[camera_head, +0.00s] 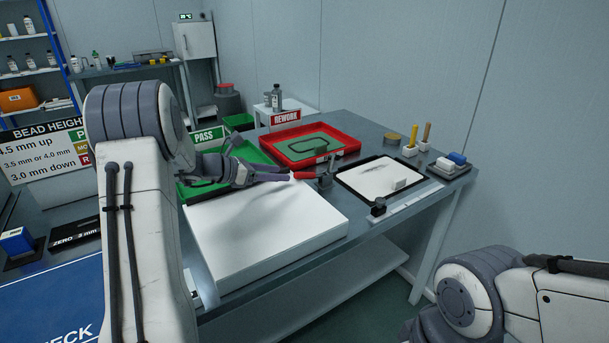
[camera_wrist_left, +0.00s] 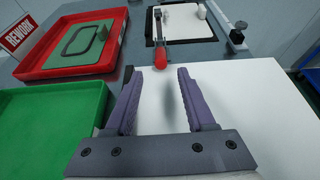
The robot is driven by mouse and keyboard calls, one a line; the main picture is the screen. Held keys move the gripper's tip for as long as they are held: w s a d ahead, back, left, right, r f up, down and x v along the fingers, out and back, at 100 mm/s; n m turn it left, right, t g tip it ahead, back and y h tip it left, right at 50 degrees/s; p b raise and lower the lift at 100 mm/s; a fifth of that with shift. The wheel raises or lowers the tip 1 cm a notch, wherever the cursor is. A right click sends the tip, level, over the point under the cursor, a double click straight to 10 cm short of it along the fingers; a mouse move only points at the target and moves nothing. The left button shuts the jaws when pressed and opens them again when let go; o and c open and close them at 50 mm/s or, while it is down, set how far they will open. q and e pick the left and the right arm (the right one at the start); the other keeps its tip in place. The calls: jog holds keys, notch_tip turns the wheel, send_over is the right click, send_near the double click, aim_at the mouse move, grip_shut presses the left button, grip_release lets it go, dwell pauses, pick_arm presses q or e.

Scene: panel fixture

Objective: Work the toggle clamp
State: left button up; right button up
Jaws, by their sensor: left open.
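The toggle clamp shows in the head view as a red handle (camera_head: 306,175) with a small dark metal body (camera_head: 325,182) at its right end. In the left wrist view the red handle grip (camera_wrist_left: 160,63) points toward me, with its metal arm (camera_wrist_left: 158,28) running away over a white plate in a black frame (camera_wrist_left: 187,22). My left gripper (camera_head: 288,176) is open and empty. Its two purple fingers (camera_wrist_left: 156,72) stand either side of the handle's line, the grip's near end at about the fingertips. I cannot tell whether they touch. My right gripper is out of view.
A white slab (camera_head: 265,225) lies below my left gripper. A green tray (camera_head: 205,188) and a red tray (camera_head: 340,152) with a green panel stand behind. A dark knob (camera_head: 378,207) stands at the black frame's front corner. Small holders (camera_head: 412,148) stand at the back right.

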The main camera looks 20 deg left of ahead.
aim_at(314, 176)
pick_arm(q)
jog(key=x, duration=1)
jog(key=shift+f, duration=0.1)
grip_shut()
dwell(1.1)
